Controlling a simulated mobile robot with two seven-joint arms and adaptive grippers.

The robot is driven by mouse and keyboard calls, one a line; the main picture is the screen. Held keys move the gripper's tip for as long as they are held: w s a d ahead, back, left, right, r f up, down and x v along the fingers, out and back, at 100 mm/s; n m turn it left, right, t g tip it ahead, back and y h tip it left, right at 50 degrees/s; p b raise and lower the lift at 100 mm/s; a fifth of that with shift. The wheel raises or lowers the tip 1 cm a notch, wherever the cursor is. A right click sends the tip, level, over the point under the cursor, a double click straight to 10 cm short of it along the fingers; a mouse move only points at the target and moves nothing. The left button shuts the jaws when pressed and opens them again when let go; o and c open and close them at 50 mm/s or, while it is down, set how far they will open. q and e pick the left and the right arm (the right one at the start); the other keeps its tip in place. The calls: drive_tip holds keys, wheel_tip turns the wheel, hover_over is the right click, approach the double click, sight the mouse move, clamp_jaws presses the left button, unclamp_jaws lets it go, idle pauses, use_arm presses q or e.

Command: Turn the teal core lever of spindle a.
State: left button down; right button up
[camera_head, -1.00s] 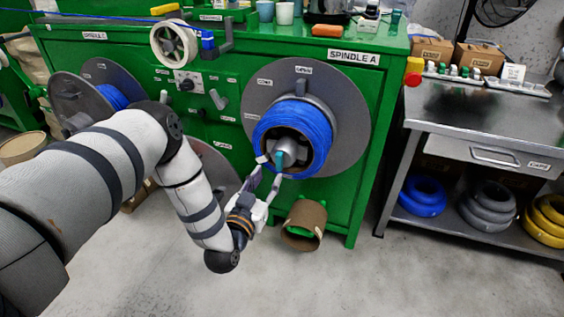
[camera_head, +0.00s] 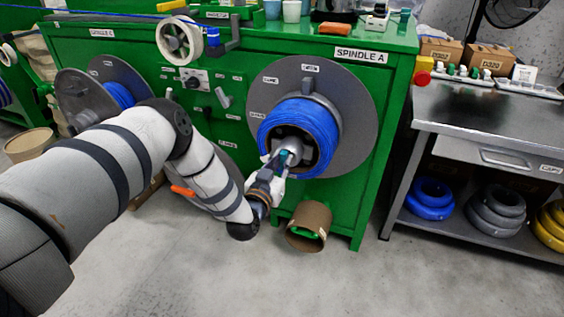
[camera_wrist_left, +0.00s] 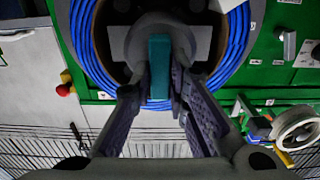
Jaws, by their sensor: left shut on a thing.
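Spindle A (camera_head: 355,110) is a grey disc on the green machine's front, with a coil of blue cable (camera_head: 297,122) around its core. The teal core lever (camera_wrist_left: 159,68) stands upright at the middle of the core in the left wrist view. It also shows as a small teal spot in the head view (camera_head: 284,156). My left gripper (camera_wrist_left: 160,78) has a finger on each side of the lever and is shut on it. In the head view my left gripper (camera_head: 277,164) reaches into the coil's front from below. My right gripper is not in view.
A brown cardboard tube (camera_head: 308,222) lies below the spindle, near the arm. A metal bench (camera_head: 490,115) stands to the right, with coils on its lower shelf. A second spindle (camera_head: 90,95) is at left. The floor in front is clear.

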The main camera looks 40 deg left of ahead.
use_arm(q)
drive_tip(key=shift+m, duration=0.4)
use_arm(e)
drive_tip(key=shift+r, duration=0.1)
use_arm(q)
drive_tip(key=shift+w+d+f+m, duration=0.1)
drive_tip(key=shift+d+f+m, duration=0.1)
drive_tip(key=shift+m, duration=2.65)
drive_tip(key=shift+s+d+f+m, duration=0.1)
drive_tip(key=shift+d+f+m, duration=0.1)
drive_tip(key=shift+m, duration=2.7)
drive_tip(key=shift+w+d+f+m, duration=0.1)
drive_tip(key=shift+f+m, duration=0.1)
drive_tip(key=shift+m, duration=2.65)
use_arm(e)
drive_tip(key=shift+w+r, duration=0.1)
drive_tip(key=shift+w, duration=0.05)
use_arm(q)
drive_tip(key=c, duration=1.6)
unclamp_jaws()
drive_tip(key=shift+o, duration=0.2)
